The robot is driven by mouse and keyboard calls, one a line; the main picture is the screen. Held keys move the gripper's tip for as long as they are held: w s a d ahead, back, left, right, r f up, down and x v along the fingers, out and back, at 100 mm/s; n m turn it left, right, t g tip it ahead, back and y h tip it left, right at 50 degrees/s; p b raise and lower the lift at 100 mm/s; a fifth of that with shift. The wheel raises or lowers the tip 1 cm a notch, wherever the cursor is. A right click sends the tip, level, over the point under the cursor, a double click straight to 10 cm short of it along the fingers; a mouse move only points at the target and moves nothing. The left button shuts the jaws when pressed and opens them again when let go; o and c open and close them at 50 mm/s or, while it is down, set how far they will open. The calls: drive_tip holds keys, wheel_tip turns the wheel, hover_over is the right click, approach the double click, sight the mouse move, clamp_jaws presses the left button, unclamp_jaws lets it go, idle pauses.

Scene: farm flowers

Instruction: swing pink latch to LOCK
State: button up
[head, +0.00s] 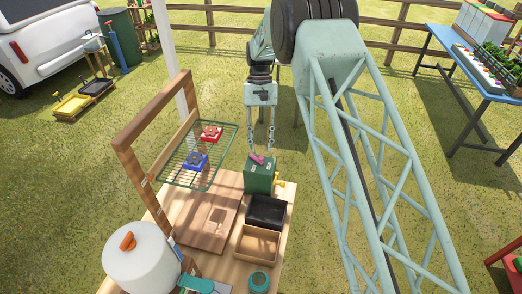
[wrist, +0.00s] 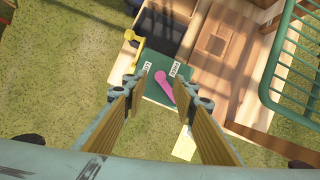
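The pink latch (head: 257,159) sits on top of a green box (head: 259,180). In the wrist view the latch (wrist: 164,88) lies on the green lid (wrist: 152,88), tilted slightly, between my fingers in the picture. Two small white labels (wrist: 147,67) (wrist: 175,69) are on the lid, one on each side of the latch's upper end; their words are too small to read surely. My gripper (head: 261,148) is over the box, pointing down. In the wrist view my gripper (wrist: 163,82) is open, with a gap on both sides of the latch. Whether the fingertips reach latch height is unclear.
A yellow crank (wrist: 131,42) is on the box's side. A black bin (head: 266,211) and a wooden tray (head: 257,245) stand in front of it. A green wire rack (head: 185,178) with red and blue items is to the left. Grass lies behind.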

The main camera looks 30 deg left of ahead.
drive_tip(key=v, duration=0.8)
drive_tip(key=shift+r, duration=0.3)
drive_tip(key=shift+w, duration=0.1)
